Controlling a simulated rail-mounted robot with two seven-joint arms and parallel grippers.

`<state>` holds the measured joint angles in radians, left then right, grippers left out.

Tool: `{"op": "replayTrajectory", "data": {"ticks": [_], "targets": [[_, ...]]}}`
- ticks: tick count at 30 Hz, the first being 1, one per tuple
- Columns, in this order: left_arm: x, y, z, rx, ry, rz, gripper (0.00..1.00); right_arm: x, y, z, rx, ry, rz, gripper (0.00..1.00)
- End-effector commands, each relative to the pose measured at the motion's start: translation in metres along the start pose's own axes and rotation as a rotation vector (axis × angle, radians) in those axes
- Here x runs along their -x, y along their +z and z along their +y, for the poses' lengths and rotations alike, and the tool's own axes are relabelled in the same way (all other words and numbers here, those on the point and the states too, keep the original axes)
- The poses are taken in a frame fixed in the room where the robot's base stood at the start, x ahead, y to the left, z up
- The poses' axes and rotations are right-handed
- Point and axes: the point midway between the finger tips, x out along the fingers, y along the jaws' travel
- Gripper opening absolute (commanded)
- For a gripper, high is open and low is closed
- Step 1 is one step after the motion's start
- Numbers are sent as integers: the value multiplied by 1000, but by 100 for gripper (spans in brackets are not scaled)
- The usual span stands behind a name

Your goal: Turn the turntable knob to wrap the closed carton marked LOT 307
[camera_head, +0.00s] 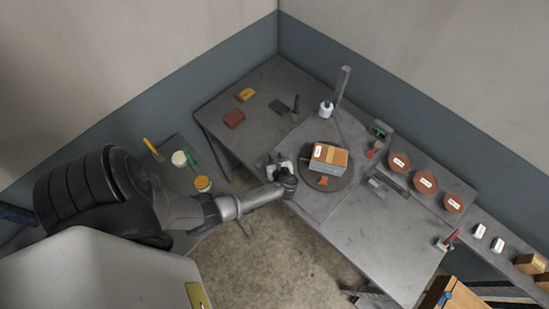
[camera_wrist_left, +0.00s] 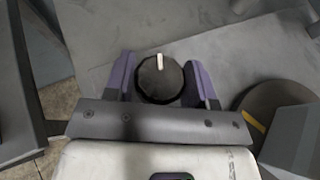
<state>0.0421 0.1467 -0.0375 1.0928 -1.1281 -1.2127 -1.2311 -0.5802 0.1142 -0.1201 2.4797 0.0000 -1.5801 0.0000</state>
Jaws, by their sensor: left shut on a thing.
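The turntable knob (camera_wrist_left: 159,82) is dark and many-sided with a white pointer line, which points up and very slightly left in the left wrist view. My left gripper (camera_head: 281,172) is shut on it, with a purple finger on each side; the gripper largely hides the knob in the head view. A brown carton (camera_head: 335,156) with a white label and greyish sides sits on the round dark turntable (camera_head: 311,181), right of my gripper. The carton's top looks closed; its lettering is too small to read. The turntable's edge also shows in the left wrist view (camera_wrist_left: 249,98). My right gripper is out of view.
A post (camera_head: 342,87) with a white roll (camera_head: 326,108) stands behind the turntable. An orange piece (camera_head: 323,181) lies at its front. Several red-brown discs (camera_head: 399,162) line the right. Red (camera_head: 234,119) and yellow (camera_head: 244,94) blocks lie back left. The right tabletop is mostly clear.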

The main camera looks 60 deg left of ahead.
Motion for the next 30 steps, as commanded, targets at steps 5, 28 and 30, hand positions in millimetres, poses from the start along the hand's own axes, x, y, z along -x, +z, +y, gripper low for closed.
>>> {"op": "replayTrajectory", "data": {"ticks": [5,28,30], "targets": [[0,-1,0,1,0,3,27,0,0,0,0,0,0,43],[18,-1,0,0,-2,2,76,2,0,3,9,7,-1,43],[31,-1,1,1,-2,4,76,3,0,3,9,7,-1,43]]}}
